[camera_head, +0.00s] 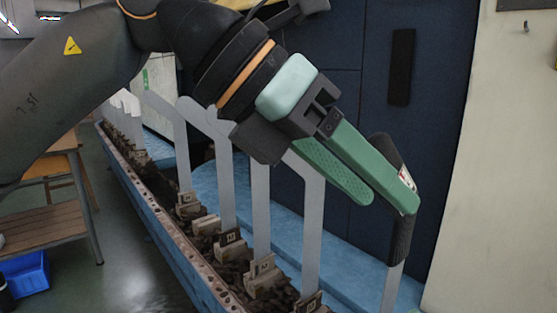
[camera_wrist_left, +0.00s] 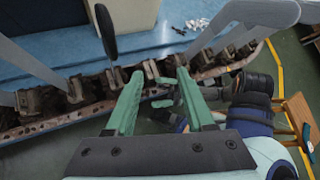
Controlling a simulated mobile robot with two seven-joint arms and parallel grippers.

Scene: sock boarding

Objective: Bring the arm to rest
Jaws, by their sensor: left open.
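My left gripper (camera_head: 388,200) reaches in from the left in the head view, its two green fingers parted and angled down to the right. It is open, with nothing seen between its fingers. In the left wrist view the parted fingers (camera_wrist_left: 159,75) show too. A black sock (camera_head: 399,235) covers the top of the grey board at the far right; one green finger overlaps it in the head view, and I cannot tell if they touch. A black-covered board top (camera_wrist_left: 106,32) also shows left of the fingers in the wrist view.
Several bare grey boards (camera_head: 314,215) stand upright in a row along a blue-sided trough (camera_head: 150,215). A blue ledge (camera_head: 345,258) runs behind it, before a dark blue wall panel (camera_head: 345,60). A wooden table (camera_head: 45,230) and blue bin (camera_head: 25,275) stand at left.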

